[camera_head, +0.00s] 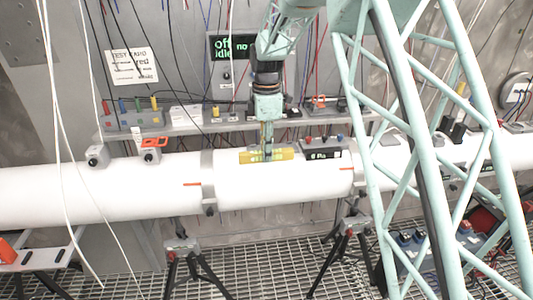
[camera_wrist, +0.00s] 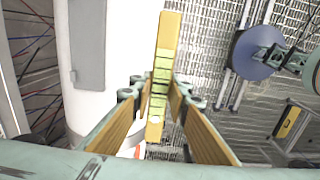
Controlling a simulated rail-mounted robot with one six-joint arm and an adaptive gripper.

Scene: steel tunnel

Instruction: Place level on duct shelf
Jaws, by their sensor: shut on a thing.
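The yellow level (camera_head: 279,155) is held in my gripper (camera_head: 267,148), in front of or just over the white duct (camera_head: 110,190) near its middle; I cannot tell whether it touches the duct. In the wrist view the level (camera_wrist: 165,40) runs lengthwise between the two fingers of my gripper (camera_wrist: 160,92), with green segments along its face. The fingers are shut on it near its middle. A long grey shelf (camera_head: 190,127) runs along the wall behind the duct. A flat grey plate (camera_wrist: 88,45) shows against the white duct in the wrist view.
A black box with a label (camera_head: 322,152) sits right of the level. Cables hang down the wall. Black tripods (camera_head: 190,265) stand under the duct on grating (camera_head: 120,285).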

